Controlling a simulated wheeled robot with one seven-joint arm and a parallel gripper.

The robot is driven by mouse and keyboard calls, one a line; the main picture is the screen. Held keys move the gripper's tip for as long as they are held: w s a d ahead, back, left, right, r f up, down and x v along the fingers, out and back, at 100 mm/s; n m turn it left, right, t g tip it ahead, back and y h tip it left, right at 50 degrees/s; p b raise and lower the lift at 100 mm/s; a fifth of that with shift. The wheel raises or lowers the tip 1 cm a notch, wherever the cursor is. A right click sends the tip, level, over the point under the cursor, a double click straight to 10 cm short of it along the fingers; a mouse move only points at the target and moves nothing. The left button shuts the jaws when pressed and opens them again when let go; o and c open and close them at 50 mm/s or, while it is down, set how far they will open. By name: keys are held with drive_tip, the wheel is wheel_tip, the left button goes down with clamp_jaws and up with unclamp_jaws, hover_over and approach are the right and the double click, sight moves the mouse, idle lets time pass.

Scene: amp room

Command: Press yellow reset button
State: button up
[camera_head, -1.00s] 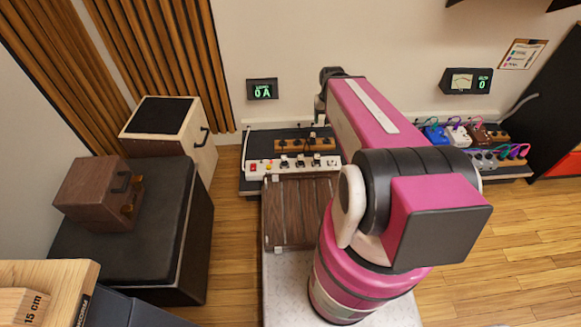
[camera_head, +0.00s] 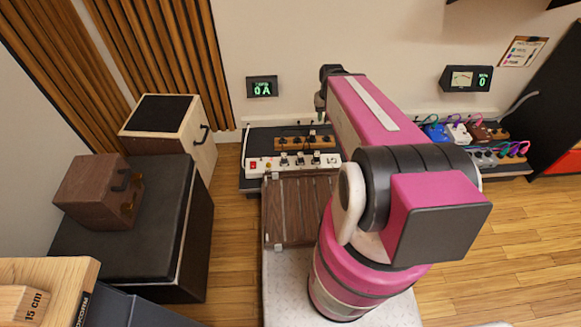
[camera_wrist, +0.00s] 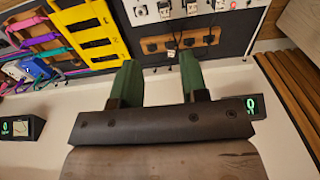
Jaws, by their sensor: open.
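A white power strip (camera_head: 300,160) lies on a dark shelf against the back wall, with a red switch (camera_head: 253,165) at its left end. A small yellow spot (camera_head: 268,164), which looks like the reset button, is just right of the red switch. My gripper (camera_head: 320,104) is above and behind the strip near the wall, partly hidden by my pink arm. In the wrist view my gripper (camera_wrist: 159,68) has two green fingers spread apart with nothing between them. The strip (camera_wrist: 180,10) is at the top edge there; I cannot make out the yellow button.
A wooden outlet block (camera_head: 305,142) with black plugs and cables lies behind the strip. A display (camera_head: 262,87) reading 0 A hangs on the wall above. A slatted brown case (camera_head: 298,205) is in front. Pedals (camera_head: 455,132) stand right; a yellow rack (camera_wrist: 90,30) shows in the wrist view.

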clamp_jaws()
idle(1.4)
